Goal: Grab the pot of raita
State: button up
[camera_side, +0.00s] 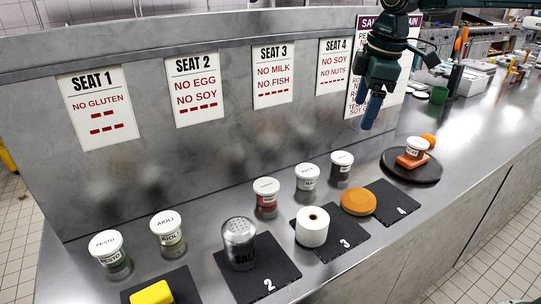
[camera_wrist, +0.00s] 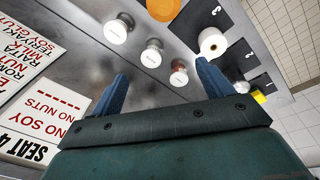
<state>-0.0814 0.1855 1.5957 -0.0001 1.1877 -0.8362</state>
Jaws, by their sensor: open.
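Several white-lidded pots stand along the back of the steel counter. The middle one of the group of three, with pale contents, looks like the raita pot (camera_side: 307,176), though its label is too small to read surely. It appears also in the wrist view (camera_wrist: 152,55), upright, between a red-filled pot (camera_side: 266,197) and a dark-filled pot (camera_side: 342,165). My gripper (camera_side: 369,122) hangs above the counter near the seat 4 sign, above and to the right of these pots. In the wrist view, its blue fingers (camera_wrist: 161,75) are apart with nothing held between them.
Pesto (camera_side: 109,254) and aioli (camera_side: 167,233) pots stand at left. Dark mats carry a yellow block (camera_side: 152,294), a metal shaker (camera_side: 239,244), a white roll (camera_side: 312,227) and an orange disc (camera_side: 358,201).

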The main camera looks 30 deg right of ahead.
aim_at(307, 170)
jog(key=w+a+f+n+g, duration=0.1)
jog(key=w+f+n, duration=0.1)
jog(key=w+f, duration=0.3)
jog(key=w+a+f+n+g, duration=0.1)
jog(key=w+a+f+n, duration=0.1)
jog(key=w+f, duration=0.3)
jog(key=shift+w+a+n, duration=0.25)
jog(key=shift+w+n, duration=0.55)
jog(key=shift+w, duration=0.35)
jog(key=shift+f, duration=0.1)
jog(key=shift+f, duration=4.2)
jog(key=shift+f, duration=2.6)
